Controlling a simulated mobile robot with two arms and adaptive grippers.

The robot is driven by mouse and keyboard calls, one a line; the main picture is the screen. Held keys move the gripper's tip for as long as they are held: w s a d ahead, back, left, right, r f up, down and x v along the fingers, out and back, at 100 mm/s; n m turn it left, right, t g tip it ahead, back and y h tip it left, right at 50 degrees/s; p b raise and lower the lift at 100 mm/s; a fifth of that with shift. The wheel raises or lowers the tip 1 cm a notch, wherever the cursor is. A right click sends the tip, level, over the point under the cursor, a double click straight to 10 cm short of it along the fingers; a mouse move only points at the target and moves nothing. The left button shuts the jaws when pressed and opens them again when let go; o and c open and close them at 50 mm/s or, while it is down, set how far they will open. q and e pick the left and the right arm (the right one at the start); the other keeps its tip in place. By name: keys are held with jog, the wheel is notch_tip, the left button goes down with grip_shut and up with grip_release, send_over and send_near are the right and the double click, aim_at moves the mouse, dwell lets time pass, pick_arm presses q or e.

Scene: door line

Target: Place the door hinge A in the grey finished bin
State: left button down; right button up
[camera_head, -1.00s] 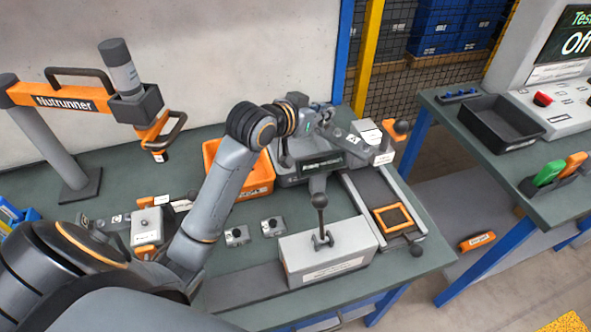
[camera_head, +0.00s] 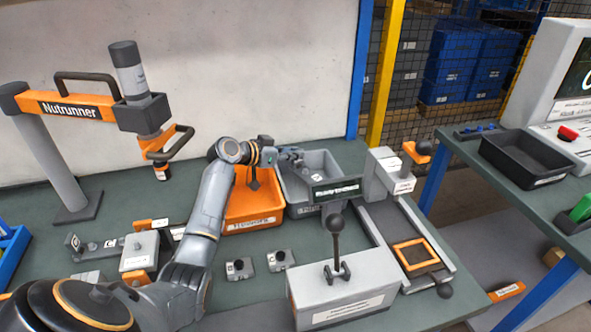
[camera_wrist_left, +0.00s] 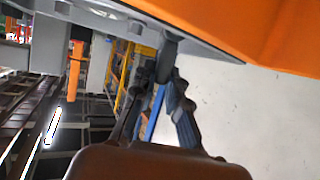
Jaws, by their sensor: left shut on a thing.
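The grey finished bin (camera_head: 331,162) stands at the back of the green bench, right of an orange bin. My left gripper (camera_head: 290,155) is over the grey bin, shut on door hinge A. The hinge is small in the head view; a light patch (camera_head: 318,177) at its lower end shows inside the bin's outline. Whether the hinge touches the bin floor I cannot tell. In the wrist view the left fingers (camera_wrist_left: 168,85) point up the picture around a small dark grey part. My right gripper is not in view.
The orange bin (camera_head: 252,205) is close beside the left wrist. A grey lever fixture (camera_head: 340,290) and a slide with an orange frame (camera_head: 415,255) stand in front and to the right. The nutrunner (camera_head: 135,95) stands at the left. Two small grey blocks (camera_head: 239,268) lie on the bench.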

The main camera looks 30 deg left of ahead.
aim_at(292, 165)
pick_arm(q)
jog(key=shift+f, duration=2.1)
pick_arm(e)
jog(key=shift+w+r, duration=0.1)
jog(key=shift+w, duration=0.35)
pick_arm(q)
jog(key=c, duration=1.7)
grip_release()
jog(key=shift+f, duration=0.15)
jog(key=shift+o, duration=0.3)
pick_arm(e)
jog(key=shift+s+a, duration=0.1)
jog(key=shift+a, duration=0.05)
